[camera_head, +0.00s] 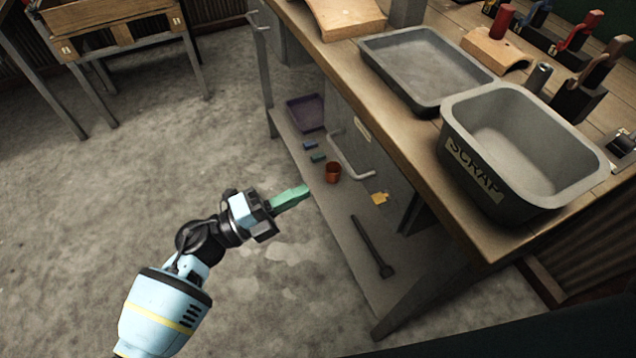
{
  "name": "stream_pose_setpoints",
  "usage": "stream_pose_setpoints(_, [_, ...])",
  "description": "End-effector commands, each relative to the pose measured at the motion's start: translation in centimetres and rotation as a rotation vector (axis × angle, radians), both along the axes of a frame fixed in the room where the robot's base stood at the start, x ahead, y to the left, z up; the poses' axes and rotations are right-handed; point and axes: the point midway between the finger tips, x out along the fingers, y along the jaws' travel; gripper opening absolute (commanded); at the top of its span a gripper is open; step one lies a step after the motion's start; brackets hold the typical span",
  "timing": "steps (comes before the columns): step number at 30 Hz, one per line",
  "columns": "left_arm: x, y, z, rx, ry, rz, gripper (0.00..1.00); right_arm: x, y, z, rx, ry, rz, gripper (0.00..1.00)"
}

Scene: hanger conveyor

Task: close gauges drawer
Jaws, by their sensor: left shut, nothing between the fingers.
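A grey drawer front (374,158) with a pale bar handle (352,164) sits under the wooden workbench. A small tan label (363,131) is on it, too small to read. The front lies close under the bench edge; I cannot tell from this angle whether it is flush or slightly out. My left gripper (303,191) has green fingers, shut and empty. In the picture it is below and left of the handle, apart from it, over the floor beside the bench. My right gripper is not in view.
On the bench (400,140) stand a grey tray (372,45) and a grey SCRAP bin (460,185). The floor to the left is open.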

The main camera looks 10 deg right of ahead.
Motion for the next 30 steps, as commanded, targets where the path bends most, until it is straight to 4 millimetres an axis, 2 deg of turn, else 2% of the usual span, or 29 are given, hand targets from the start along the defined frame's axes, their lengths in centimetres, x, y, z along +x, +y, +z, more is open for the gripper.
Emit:
stream_pose_setpoints(6, [-1.2, 3.9, -0.9, 0.002, 0.000, -0.001, 0.00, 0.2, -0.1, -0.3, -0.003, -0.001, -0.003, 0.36])
stream_pose_setpoints(12, [-1.8, 5.8, -1.3, 0.000, 0.000, -0.001, 0.00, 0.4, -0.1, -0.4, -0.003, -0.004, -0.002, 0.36])
stream_pose_setpoints(30, [-2.3, 6.4, -1.7, -0.026, 0.037, 0.027, 0.00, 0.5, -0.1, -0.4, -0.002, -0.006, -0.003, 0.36])
